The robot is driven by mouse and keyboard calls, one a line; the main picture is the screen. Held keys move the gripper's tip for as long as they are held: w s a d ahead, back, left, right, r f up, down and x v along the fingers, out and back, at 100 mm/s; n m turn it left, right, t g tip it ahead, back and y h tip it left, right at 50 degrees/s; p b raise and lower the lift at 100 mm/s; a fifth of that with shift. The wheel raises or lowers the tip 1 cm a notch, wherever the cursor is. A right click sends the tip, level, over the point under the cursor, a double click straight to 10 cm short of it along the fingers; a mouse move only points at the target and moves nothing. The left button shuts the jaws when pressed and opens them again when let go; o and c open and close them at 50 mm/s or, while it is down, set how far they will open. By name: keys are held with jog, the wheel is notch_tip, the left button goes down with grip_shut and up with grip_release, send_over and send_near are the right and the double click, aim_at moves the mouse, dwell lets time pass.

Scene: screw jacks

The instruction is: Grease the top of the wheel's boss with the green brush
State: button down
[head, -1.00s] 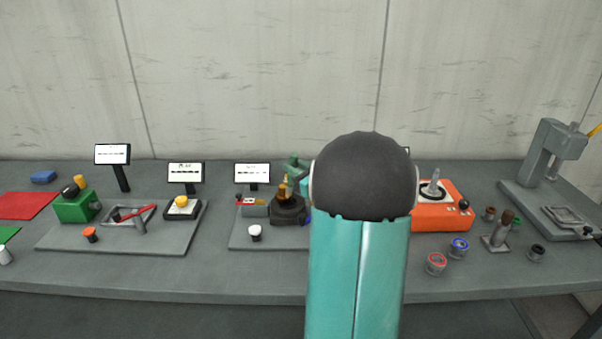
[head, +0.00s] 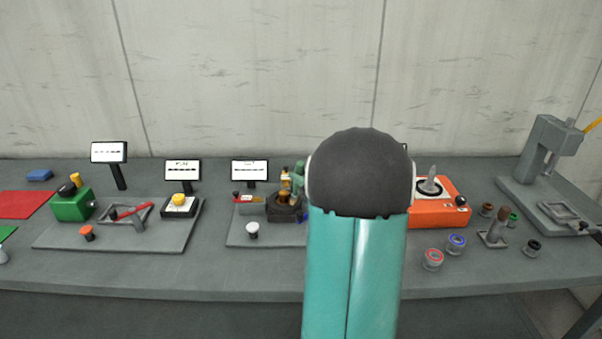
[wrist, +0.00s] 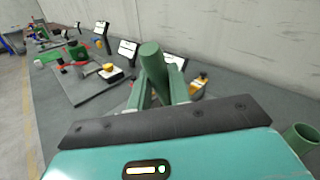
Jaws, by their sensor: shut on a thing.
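In the wrist view my gripper (wrist: 158,84) is shut on the green brush (wrist: 152,60), whose thick round green handle stands up between the fingers. The brush's bristle end is hidden. In the head view a small green part (head: 299,176), brush or gripper, shows just right of the brass-coloured top of a dark screw jack (head: 285,207). Whether it touches the jack is not clear. The jack's brass part also shows in the wrist view (wrist: 199,84), right of the brush. I cannot make out the wheel's boss; my arm covers part of that area.
A green cup (wrist: 301,137) stands at right in the wrist view. A white knob (head: 252,230) is in front of the jack. An orange box (head: 438,207) with a lever stands right of my arm. A green block (head: 72,206) stands left.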

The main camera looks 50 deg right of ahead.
jog(key=shift+w+r, duration=0.9)
jog(key=shift+w, duration=0.95)
jog(key=shift+s+f, duration=0.25)
jog(key=shift+s, duration=0.4)
jog(key=shift+s+f, duration=0.3)
jog(key=shift+s, duration=0.35)
jog(key=shift+s+f, duration=0.25)
jog(key=shift+s, duration=0.4)
jog(key=shift+s+d+r, duration=0.15)
jog(key=shift+s+r, duration=0.3)
jog(key=shift+r, duration=0.45)
jog(key=shift+s+d+r, duration=0.15)
jog(key=shift+s+r, duration=0.25)
jog(key=shift+r, duration=0.45)
jog(key=shift+s+d+r, duration=0.15)
jog(key=shift+s+r, duration=0.3)
jog(key=shift+r, duration=0.45)
jog(key=shift+s+d+r, duration=0.15)
jog(key=shift+s+r, duration=0.2)
jog(key=shift+r, duration=0.35)
jog(key=shift+s+d+r, duration=0.1)
jog(key=shift+s+r, duration=0.2)
jog(key=shift+r, duration=0.35)
